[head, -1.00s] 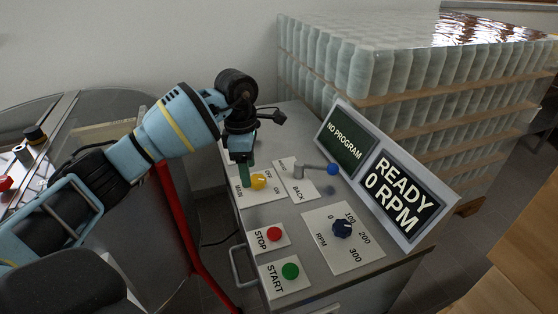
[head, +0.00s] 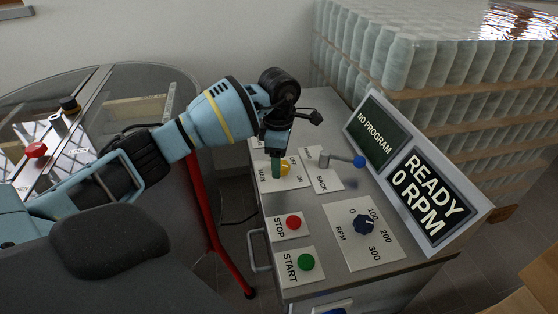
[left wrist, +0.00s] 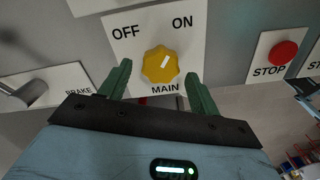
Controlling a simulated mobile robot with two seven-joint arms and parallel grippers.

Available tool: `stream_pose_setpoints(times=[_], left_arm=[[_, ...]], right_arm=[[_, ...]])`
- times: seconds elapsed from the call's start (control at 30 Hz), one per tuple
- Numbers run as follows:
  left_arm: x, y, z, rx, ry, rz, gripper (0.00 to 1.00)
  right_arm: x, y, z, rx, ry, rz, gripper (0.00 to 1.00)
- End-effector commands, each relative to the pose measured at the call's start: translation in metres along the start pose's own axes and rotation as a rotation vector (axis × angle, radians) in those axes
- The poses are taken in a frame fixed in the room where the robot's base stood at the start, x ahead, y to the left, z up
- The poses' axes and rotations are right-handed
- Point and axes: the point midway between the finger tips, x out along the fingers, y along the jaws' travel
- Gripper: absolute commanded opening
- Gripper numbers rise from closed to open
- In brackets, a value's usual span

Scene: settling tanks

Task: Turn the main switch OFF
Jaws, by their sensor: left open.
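The main switch is a yellow scalloped knob (left wrist: 160,64) on a white plate marked MAIN, OFF and ON. Its pale pointer mark leans up and to the right, toward the ON side, in the left wrist view. In the head view the knob (head: 285,170) is partly hidden by my left gripper (head: 277,167). My left gripper (left wrist: 158,70) is open, with one green finger on each side of the knob in the left wrist view. I cannot tell whether the fingers touch it. My right gripper is not in view.
The panel also has a red STOP button (head: 293,222), a green START button (head: 306,262), a dark blue RPM knob (head: 364,224) and a blue-tipped lever (head: 358,161). A tilted display (head: 428,196) reads READY 0 RPM. Wrapped jars (head: 400,62) stand behind.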

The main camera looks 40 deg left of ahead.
Motion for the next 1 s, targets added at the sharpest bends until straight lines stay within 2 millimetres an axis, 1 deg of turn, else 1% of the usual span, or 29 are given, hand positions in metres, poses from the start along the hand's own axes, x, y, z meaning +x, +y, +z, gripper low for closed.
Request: stream_pose_setpoints(times=[0.13, 0.4, 0.43, 0.77, 1.0], left_arm=[[0.009, 0.0001, 0.0001, -0.001, -0.001, 0.001, 0.63], [0.0106, 0.0002, -0.0001, -0.001, -0.001, 0.001, 0.63], [0.0105, 0.0002, -0.0001, -0.001, -0.001, 0.001, 0.61], [0.0102, 0.0002, -0.0002, -0.001, -0.001, 0.001, 0.18], [0.0095, 0.0001, -0.0003, -0.02, -0.001, 0.001, 0.18]], right_arm=[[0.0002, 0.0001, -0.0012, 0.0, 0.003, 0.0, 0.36], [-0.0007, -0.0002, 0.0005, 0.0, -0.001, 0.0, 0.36], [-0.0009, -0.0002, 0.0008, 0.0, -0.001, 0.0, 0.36], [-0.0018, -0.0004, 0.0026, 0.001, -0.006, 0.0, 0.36], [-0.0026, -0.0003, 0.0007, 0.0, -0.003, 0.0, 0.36]])
